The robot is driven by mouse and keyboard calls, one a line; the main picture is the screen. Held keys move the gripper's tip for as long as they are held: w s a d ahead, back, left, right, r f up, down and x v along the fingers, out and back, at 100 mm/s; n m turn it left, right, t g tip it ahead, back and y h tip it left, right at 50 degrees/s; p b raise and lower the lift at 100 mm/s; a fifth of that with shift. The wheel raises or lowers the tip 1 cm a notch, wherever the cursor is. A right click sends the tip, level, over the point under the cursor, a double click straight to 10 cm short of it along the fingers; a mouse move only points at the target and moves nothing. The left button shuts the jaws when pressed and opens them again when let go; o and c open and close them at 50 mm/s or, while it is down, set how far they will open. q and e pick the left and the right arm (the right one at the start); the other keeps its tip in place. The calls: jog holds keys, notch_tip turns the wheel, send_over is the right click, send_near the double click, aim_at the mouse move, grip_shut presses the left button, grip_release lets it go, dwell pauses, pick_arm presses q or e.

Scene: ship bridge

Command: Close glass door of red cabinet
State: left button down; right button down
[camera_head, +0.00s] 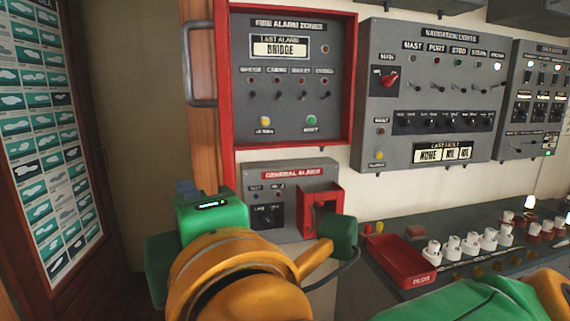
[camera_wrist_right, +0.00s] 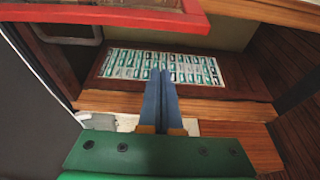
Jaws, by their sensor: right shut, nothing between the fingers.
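The red cabinet (camera_head: 352,80) shows in the head view as a red frame around the grey fire alarm panel. Its door (camera_head: 223,85) stands open, seen nearly edge-on at the cabinet's left side, with a grey bar handle (camera_head: 200,62) pointing left. In the right wrist view, the door's red frame (camera_wrist_right: 150,21) crosses the top, with part of the handle (camera_wrist_right: 65,38) below it. My right gripper (camera_wrist_right: 160,75) is shut and empty, its blue fingers together below the frame, apart from it in the picture. In the head view its fingers are mostly hidden behind my wrist. My left gripper is out of view.
The general alarm box (camera_head: 290,180) sits below the cabinet. The navigation lights panel (camera_head: 435,90) is to the right. A console with several white knobs and a red tray (camera_head: 402,262) is at lower right. A poster board (camera_head: 45,130) hangs at left.

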jog(key=w+p, duration=0.1)
jog(key=w+d+p, duration=0.1)
jog(key=w, duration=0.1)
jog(key=w+p, duration=0.1)
jog(key=shift+w+d, duration=0.2)
jog(key=shift+d, duration=0.05)
jog(key=shift+a, duration=0.1)
